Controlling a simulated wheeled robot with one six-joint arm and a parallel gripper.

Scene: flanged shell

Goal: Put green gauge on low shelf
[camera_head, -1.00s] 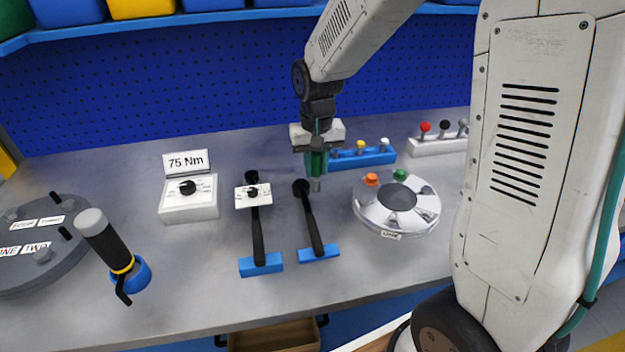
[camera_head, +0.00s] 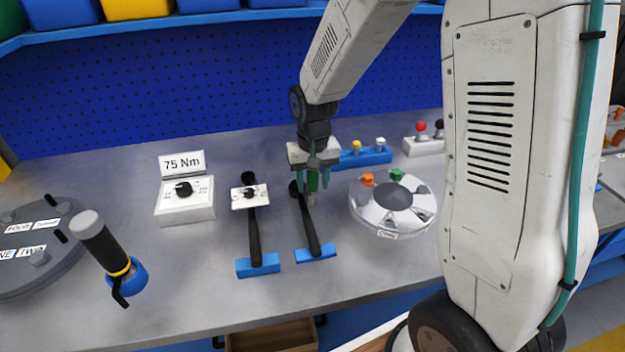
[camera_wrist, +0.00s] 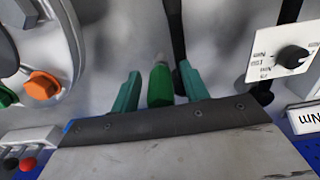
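In the wrist view, the green gauge (camera_wrist: 160,87) is between the fingers of my gripper (camera_wrist: 160,69), and a gap shows on each side. I cannot tell whether the gauge's tip touches the bench.
A round white tray (camera_head: 420,212) with orange and green knobs is to the right. A blue block (camera_head: 365,158) with pegs is behind. A 75 Nm dial box (camera_head: 185,203) and black-handled tool (camera_head: 103,245) are left.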

